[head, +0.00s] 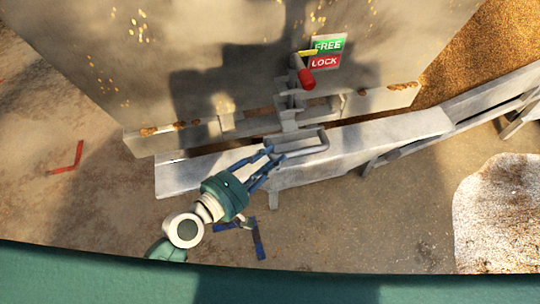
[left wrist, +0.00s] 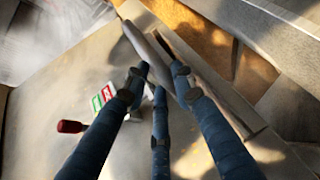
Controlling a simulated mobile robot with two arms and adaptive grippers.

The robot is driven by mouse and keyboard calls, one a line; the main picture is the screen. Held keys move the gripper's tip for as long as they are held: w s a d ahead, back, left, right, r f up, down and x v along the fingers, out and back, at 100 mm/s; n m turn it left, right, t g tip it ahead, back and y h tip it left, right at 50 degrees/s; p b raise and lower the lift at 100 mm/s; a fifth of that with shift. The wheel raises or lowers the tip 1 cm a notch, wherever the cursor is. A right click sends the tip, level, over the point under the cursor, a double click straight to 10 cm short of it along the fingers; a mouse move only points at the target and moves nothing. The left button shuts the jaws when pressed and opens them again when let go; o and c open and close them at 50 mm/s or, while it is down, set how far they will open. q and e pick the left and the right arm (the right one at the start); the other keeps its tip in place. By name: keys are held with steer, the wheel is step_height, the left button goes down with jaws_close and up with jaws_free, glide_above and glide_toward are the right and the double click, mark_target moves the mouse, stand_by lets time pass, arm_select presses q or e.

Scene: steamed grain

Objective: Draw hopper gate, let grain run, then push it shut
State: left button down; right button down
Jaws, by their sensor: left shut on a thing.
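The grey hopper (head: 230,60) fills the top of the head view, with grain scattered on its face. A green FREE and red LOCK label (head: 326,53) is on it. Beside the label is a lever with a red knob (head: 306,78); its yellow pointer (head: 308,52) lies by FREE. The red knob (left wrist: 70,126) also shows in the left wrist view. Below is the gate's pale bar handle (head: 312,150). My left gripper (head: 268,157) is shut on the handle's left part; its blue fingers (left wrist: 157,80) surround the bar in the wrist view.
A pale metal trough (head: 400,130) runs under the hopper and up to the right. Loose grain (head: 490,45) lies behind it. A white, grain-dusted shape (head: 495,215) is at right.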

arm_select(q)
steer(key=s+d, duration=0.3)
steer(key=s, duration=0.6)
steer(key=shift+f+p, duration=0.25)
steer(key=shift+p, duration=0.1)
stand_by(1.1)
steer(key=shift+w+r, duration=0.2)
steer(key=shift+r, duration=0.25)
stand_by(5.2)
